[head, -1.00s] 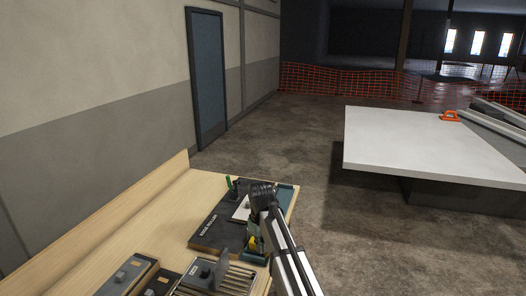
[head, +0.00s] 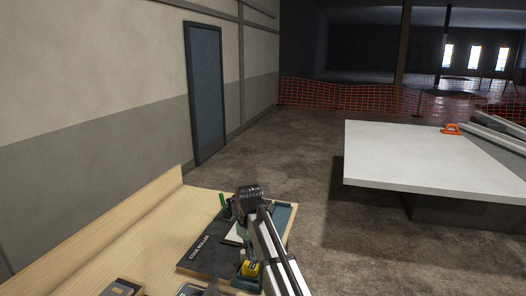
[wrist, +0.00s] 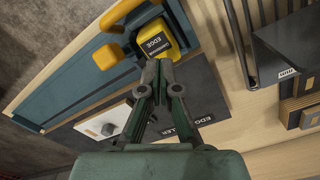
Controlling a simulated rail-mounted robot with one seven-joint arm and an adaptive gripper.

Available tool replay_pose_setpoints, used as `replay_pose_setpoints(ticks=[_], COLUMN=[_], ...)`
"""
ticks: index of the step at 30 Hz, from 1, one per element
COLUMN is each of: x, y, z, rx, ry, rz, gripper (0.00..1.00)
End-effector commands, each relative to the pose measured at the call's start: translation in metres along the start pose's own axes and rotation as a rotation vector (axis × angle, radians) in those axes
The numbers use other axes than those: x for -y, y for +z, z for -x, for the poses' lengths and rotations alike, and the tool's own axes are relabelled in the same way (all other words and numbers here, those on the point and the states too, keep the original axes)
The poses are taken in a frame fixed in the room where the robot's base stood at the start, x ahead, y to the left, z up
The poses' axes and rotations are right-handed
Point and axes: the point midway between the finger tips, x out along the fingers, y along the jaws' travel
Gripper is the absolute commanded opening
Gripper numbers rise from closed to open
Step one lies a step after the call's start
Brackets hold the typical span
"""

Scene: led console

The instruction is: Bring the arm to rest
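My gripper (wrist: 160,76) shows in the wrist view with its green fingers drawn together at the tips, and nothing is visible between them. It is over the workbench, above a dark board (wrist: 205,103) with partly covered lettering. In the head view my arm reaches in from the lower right over the bench (head: 112,250). Its dark joint is above the far end of the bench, and the fingers cannot be made out there.
A yellow block (wrist: 157,41) with orange handles is just beyond my fingertips. A white plate (wrist: 104,125) with a grey knob is at left. A white table (head: 430,160) stands apart across open floor.

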Motion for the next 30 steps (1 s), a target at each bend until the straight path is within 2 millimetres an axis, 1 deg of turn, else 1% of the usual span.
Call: replay_pose_setpoints(ticks=[1, 3, 9, 30], x=[0.0, 0.0, 0.0, 0.0], y=[0.001, 0.0, 0.0, 0.0], z=[-0.007, -0.013, -0.024, -0.024], rx=[0.001, 0.001, 0.0, 0.0], ry=[-0.001, -0.001, 0.0, 0.0], rz=[0.0, 0.0, 0.0, 0.0], gripper=[0.0, 0.0, 0.0, 0.0])
